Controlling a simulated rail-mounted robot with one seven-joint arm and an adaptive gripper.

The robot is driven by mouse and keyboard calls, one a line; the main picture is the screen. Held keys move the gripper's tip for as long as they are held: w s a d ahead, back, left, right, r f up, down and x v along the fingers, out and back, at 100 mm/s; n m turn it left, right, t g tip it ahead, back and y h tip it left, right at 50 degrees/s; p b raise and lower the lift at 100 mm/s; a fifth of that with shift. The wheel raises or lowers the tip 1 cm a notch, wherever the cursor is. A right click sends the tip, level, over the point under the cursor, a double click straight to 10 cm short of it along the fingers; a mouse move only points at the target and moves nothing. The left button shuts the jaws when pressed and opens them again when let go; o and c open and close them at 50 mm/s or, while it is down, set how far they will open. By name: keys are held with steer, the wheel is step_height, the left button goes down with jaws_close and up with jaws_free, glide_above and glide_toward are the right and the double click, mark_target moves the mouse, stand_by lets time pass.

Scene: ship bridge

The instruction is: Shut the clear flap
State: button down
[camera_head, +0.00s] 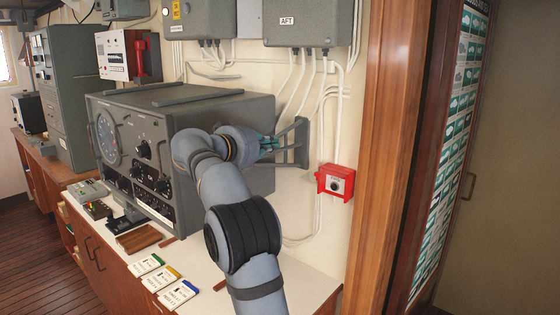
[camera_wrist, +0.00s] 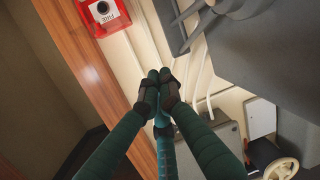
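A small red box (camera_head: 347,171) with a dark round button and a white label is on the cream wall, right of the grey radio cabinet. It also shows at the top left of the wrist view (camera_wrist: 88,14), cut by the frame edge. I cannot make out a clear flap on it or tell how one stands. My gripper (camera_head: 275,144) is left of the red box and a little higher, in front of a dark bracket. In the wrist view its teal fingers (camera_wrist: 160,76) meet at the tips, with nothing visible between them. It is apart from the red box.
The dark bracket (camera_head: 302,146) juts out beside the grey radio cabinet (camera_head: 200,105). White cables (camera_head: 318,225) run down the wall. A wooden post (camera_head: 385,150) stands right of the red box. Colour-edged cards (camera_head: 162,279) lie on the white counter. The wall around the red box is mostly clear.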

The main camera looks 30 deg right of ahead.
steer(key=s+d+m+g, duration=0.3)
steer(key=s+m, duration=0.2)
steer(key=s, duration=0.2)
steer(key=w+d+f+p, duration=0.3)
steer(key=d+f+p, duration=0.3)
steer(key=d+f, duration=0.1)
steer(key=shift+w+d+f+h, duration=0.25)
steer(key=shift+w+d+h, duration=0.05)
steer(key=shift+d, duration=0.5)
steer(key=shift+a, duration=0.1)
steer(key=f+b, duration=0.1)
steer(key=b, duration=0.3)
steer(key=shift+a+t+h, duration=0.1)
steer(key=shift+t+h, duration=0.2)
